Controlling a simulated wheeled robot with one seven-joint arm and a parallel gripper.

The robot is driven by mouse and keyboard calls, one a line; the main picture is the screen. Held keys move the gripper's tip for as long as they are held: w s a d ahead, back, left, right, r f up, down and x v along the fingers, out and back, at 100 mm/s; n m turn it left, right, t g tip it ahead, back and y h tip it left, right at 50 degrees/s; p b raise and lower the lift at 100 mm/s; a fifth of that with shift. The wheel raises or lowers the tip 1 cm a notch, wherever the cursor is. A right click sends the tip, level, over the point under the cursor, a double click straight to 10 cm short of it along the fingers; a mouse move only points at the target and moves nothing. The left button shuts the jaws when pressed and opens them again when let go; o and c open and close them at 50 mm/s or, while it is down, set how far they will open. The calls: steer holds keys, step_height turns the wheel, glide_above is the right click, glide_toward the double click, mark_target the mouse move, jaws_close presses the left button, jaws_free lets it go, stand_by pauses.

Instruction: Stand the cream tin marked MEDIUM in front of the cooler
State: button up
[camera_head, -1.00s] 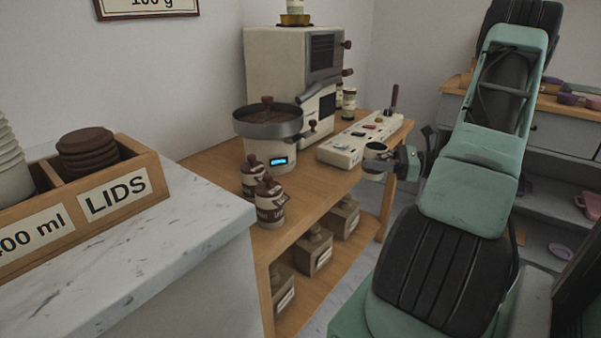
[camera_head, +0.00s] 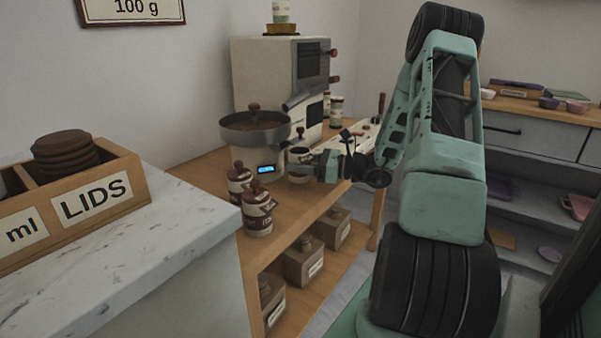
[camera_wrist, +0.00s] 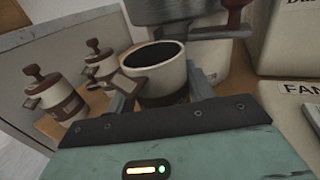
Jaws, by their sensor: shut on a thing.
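My gripper (camera_head: 315,166) is shut on an open-topped cream tin with a brown band (camera_head: 298,174). In the wrist view the tin (camera_wrist: 165,72) is upright between the two fingers, its inside dark. Its marking cannot be read. The cooler (camera_head: 255,131) is a round cream machine with a wide grey pan and a blue display. It stands on the wooden cart, just left of the held tin. Whether the tin touches the cart top cannot be told.
Two cream canisters with brown lids (camera_head: 258,211) stand on the cart in front of the cooler, left of the tin. A large cream machine (camera_head: 272,75) stands behind. A white marble counter (camera_head: 130,215) with a lids box (camera_head: 100,200) is nearer left.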

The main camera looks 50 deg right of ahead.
steer(key=shift+f, duration=1.1)
steer(key=shift+f, duration=0.15)
steer(key=o, duration=1.2)
steer(key=shift+c, duration=0.2)
steer(key=shift+s+d+r, duration=0.15)
steer(key=shift+r, duration=0.05)
steer(key=p+v, duration=0.1)
steer(key=v, duration=1)
steer(key=shift+s, duration=0.35)
steer(key=shift+s+d, duration=0.1)
steer(key=shift+d, duration=0.1)
